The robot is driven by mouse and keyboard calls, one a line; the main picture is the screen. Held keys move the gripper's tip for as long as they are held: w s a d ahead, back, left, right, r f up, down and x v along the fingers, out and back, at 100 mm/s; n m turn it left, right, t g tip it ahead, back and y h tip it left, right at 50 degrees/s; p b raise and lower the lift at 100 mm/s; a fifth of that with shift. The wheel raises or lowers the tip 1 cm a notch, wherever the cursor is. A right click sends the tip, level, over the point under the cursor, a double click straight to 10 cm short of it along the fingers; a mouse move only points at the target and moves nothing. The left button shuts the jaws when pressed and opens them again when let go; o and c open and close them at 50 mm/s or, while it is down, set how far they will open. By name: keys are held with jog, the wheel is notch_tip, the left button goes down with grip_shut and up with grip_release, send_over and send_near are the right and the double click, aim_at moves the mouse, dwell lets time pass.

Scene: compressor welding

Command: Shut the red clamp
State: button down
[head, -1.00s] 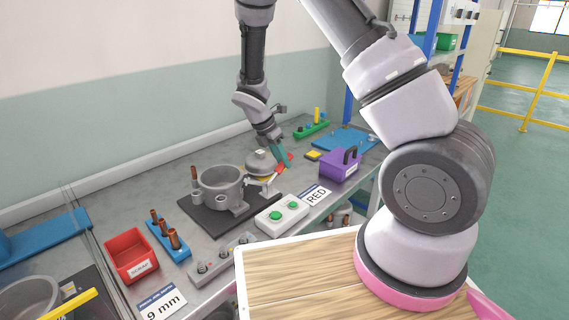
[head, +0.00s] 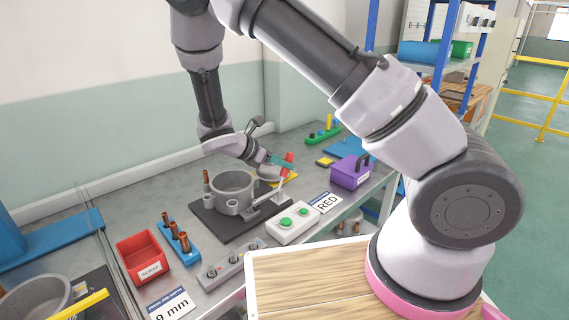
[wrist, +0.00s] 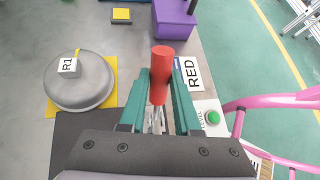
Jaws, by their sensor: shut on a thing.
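The red clamp's handle (wrist: 160,75) stands between the teal fingers of my gripper (wrist: 161,95) in the wrist view. The fingers are shut on the handle, and its rounded end sticks out past them. In the head view, the red handle (head: 288,158) shows at the tips of my gripper (head: 281,163), raised above the fixture. The clamp's metal linkage (head: 270,190) is at the right side of the grey pot (head: 232,186) on the dark base plate (head: 210,222). The clamp's lower part is mostly hidden by my gripper in the wrist view.
A grey dome lid (wrist: 79,79) marked R1 sits on a yellow mat left of my gripper. A RED sign (wrist: 189,74), a purple box (wrist: 175,22) and a green-button box (head: 293,223) are close by. A red bin (head: 143,256) stands left.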

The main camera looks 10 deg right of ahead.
jog(key=shift+a, duration=0.2)
jog(key=c, duration=0.6)
grip_release()
jog(key=shift+s, duration=0.1)
jog(key=v, duration=1.1)
jog(key=shift+d, duration=0.1)
